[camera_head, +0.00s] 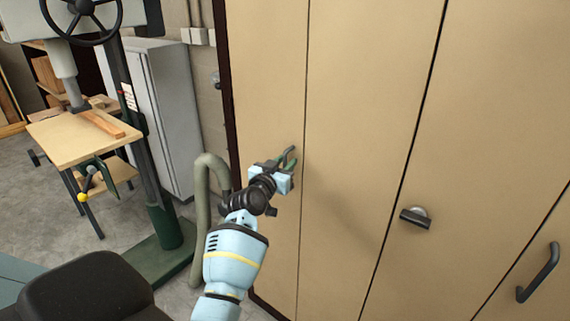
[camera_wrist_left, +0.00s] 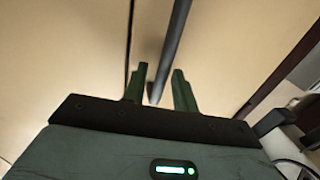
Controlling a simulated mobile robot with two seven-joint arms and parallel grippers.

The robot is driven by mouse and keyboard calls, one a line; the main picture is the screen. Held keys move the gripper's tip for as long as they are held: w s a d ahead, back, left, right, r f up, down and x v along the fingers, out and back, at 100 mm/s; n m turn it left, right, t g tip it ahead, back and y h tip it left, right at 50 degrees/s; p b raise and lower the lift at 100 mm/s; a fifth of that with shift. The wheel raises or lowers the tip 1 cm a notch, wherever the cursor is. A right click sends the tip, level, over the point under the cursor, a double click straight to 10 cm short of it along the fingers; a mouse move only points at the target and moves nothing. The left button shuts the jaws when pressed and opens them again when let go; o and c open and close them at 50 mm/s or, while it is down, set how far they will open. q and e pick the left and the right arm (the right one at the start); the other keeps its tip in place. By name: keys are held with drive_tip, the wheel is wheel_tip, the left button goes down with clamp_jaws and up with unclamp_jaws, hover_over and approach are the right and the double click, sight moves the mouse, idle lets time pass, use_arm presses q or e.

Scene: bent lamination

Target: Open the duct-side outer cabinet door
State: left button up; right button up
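The duct-side outer cabinet door (camera_head: 265,85) is the leftmost tan panel, beside the grey-green duct hose. It looks closed, flush with the panel to its right. My left gripper (camera_head: 289,158) is in front of this door, near its right edge. In the left wrist view, a dark upright bar handle (camera_wrist_left: 172,45) runs down toward the gap between my open green fingers (camera_wrist_left: 160,85), one finger on each side. I cannot tell whether either finger touches the bar. My right gripper is not in view.
More tan doors stand to the right, with a latch handle (camera_head: 415,217) and a dark bar handle (camera_head: 539,273). The duct hose (camera_head: 203,215) stands close left of the cabinet. A drill press with a wooden table (camera_head: 75,137) and a grey cabinet (camera_head: 170,110) are further left.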

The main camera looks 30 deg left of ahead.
use_arm(q)
drive_tip(key=shift+w, duration=0.1)
drive_tip(key=shift+c, duration=0.5)
clamp_jaws()
